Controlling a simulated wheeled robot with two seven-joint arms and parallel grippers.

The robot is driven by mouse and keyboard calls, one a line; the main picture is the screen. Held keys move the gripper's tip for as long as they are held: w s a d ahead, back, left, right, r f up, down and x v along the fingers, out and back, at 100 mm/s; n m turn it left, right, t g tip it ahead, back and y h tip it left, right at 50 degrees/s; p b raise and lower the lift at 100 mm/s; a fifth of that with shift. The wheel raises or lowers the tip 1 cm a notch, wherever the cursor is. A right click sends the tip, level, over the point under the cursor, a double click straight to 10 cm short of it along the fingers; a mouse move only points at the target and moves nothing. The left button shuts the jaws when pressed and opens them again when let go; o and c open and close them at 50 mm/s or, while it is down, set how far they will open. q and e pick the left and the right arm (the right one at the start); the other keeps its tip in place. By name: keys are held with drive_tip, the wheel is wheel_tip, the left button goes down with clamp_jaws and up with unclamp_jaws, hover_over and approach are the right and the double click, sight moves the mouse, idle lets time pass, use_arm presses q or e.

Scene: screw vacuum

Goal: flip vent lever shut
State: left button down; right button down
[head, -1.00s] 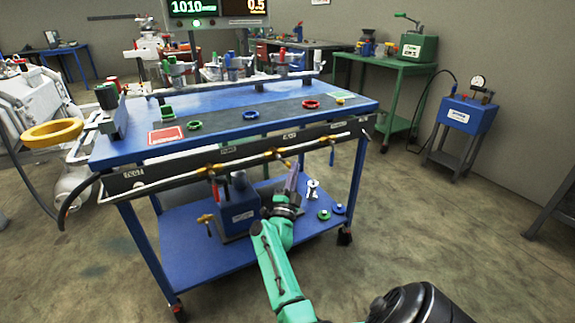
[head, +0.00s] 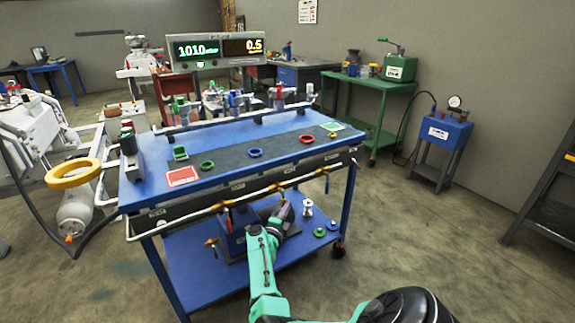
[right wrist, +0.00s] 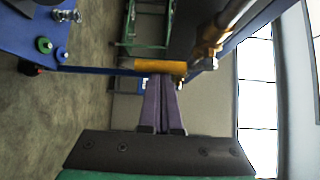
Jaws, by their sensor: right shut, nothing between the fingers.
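Brass vent valves sit along the pipe on the cart's front edge, one of them (head: 272,191) above my right gripper. In the right wrist view, a brass valve body (right wrist: 207,50) is on the pipe, and an orange-yellow lever (right wrist: 153,66) lies just past my fingertips. That lever points away from the pipe, toward the lower shelf side. My right gripper (head: 288,210) is shut and empty below the front pipe. Its purple fingers also show in the right wrist view (right wrist: 161,82), their tips at or very near the lever; contact cannot be told. My left gripper is not in view.
The blue cart top (head: 148,188) holds coloured rings and a red-bordered card (head: 182,176). The lower shelf (head: 190,275) carries a blue pump, a white fitting (head: 307,208) and small rings. A yellow ring (head: 74,173) stands at left.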

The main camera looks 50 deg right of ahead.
drive_tip(key=shift+w+a, duration=0.1)
drive_tip(key=shift+a, duration=0.05)
idle(0.5)
wheel_tip(320, 180, up, 20)
drive_tip(key=p, duration=1.1)
